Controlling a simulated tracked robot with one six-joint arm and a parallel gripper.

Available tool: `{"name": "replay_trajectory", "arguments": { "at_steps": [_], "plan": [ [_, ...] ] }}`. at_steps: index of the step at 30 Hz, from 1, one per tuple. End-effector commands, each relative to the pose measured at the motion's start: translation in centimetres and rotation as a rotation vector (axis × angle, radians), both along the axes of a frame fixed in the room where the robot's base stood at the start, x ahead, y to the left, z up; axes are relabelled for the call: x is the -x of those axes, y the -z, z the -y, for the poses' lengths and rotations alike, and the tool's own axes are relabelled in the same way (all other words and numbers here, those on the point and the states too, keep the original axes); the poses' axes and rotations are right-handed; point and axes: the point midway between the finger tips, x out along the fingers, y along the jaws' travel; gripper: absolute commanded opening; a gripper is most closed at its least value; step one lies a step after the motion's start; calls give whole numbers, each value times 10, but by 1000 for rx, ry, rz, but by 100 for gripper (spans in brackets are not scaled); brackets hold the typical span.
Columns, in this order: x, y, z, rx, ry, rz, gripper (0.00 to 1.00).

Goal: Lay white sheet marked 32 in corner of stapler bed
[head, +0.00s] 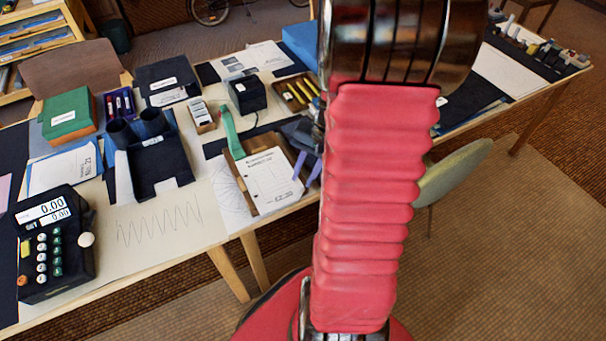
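A white sheet (268,180) with printed lines and a dark marking near its lower edge lies on a brown clipboard (241,184); I cannot read the marking surely as 32. A black tray-like bed (158,167) with raised edges and a small white label lies left of it, with two dark cylinders (137,127) at its back; it looks like the stapler bed. My gripper (303,181) shows beside my red arm, with two purplish fingers apart and empty near the sheet's right edge. Its rear part is hidden by the arm; I cannot tell whether it touches the sheet.
A black calculator (52,245) with a round white knob stands at the front left. Another white sheet (64,170) lies left of the bed. A green box (69,115), a pen holder (118,103) and a black cube (247,94) stand behind.

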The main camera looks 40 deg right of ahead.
Motion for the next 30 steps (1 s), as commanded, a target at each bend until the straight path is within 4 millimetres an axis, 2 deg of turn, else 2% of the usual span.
{"name": "replay_trajectory", "arguments": {
  "at_steps": [8,14,30],
  "plan": [
    [0,-2,0,0,0,0,23],
    [2,-16,4,1,0,3,23],
    [16,-103,28,3,1,3,23]
  ]
}}
